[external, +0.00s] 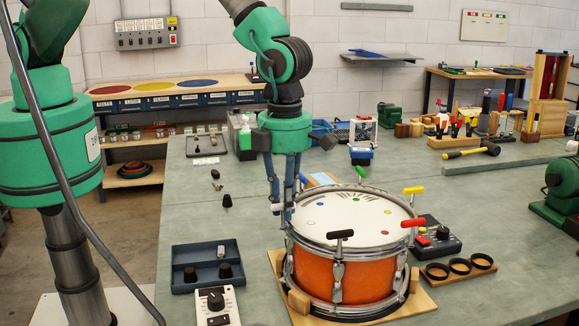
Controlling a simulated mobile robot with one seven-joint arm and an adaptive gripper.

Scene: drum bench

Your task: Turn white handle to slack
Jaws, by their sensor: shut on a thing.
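An orange drum (342,278) with a cream head stands on a wooden base on the bench. Coloured T-handles stand around its rim. The white handle (277,207) is at the rim's left side, partly hidden by the fingers. My gripper (283,211) points down there, with its blue-grey fingers shut on the white handle. The handle's exact turn angle is too small to tell.
Other rim handles are black (340,235), red (411,223), yellow (413,190) and green (361,172). A blue-grey tray (199,258) and a white control box (217,303) lie left of the drum. A dark control box (437,240) stands right. The bench left of the gripper is mostly clear.

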